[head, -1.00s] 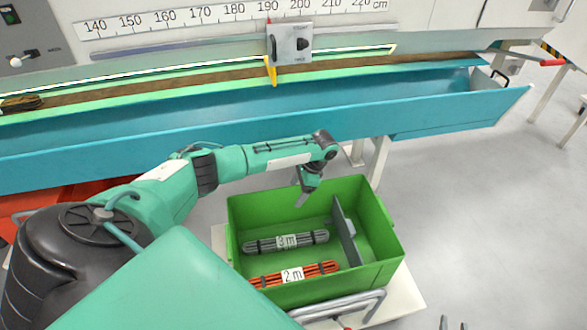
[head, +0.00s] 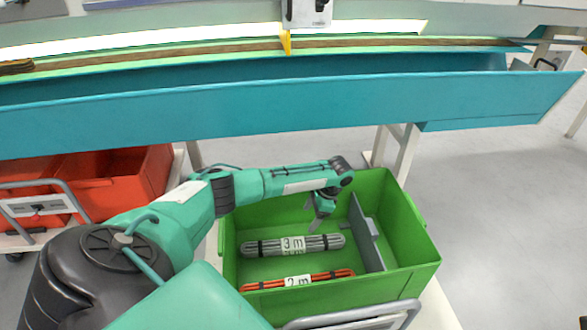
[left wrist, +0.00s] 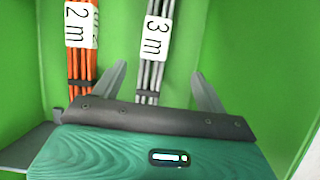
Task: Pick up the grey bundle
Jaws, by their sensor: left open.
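The grey bundle (head: 293,245), with a white "3 m" label and dark ties, lies on the floor of the green crate (head: 405,272). It also shows in the left wrist view (left wrist: 152,57), upright in the picture. My left gripper (head: 318,226) hangs over the crate near the bundle's right end. In the left wrist view its two fingers (left wrist: 160,90) are open, one on each side of the grey bundle, with nothing held. Whether the fingertips are level with the bundle I cannot tell. My right gripper is not in view.
An orange bundle (head: 297,282) labelled "2 m" lies beside the grey one, nearer the crate's front. A grey divider (head: 367,235) stands right of both bundles. Red crates (head: 118,180) stand at left, and a blue trough (head: 250,105) runs behind.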

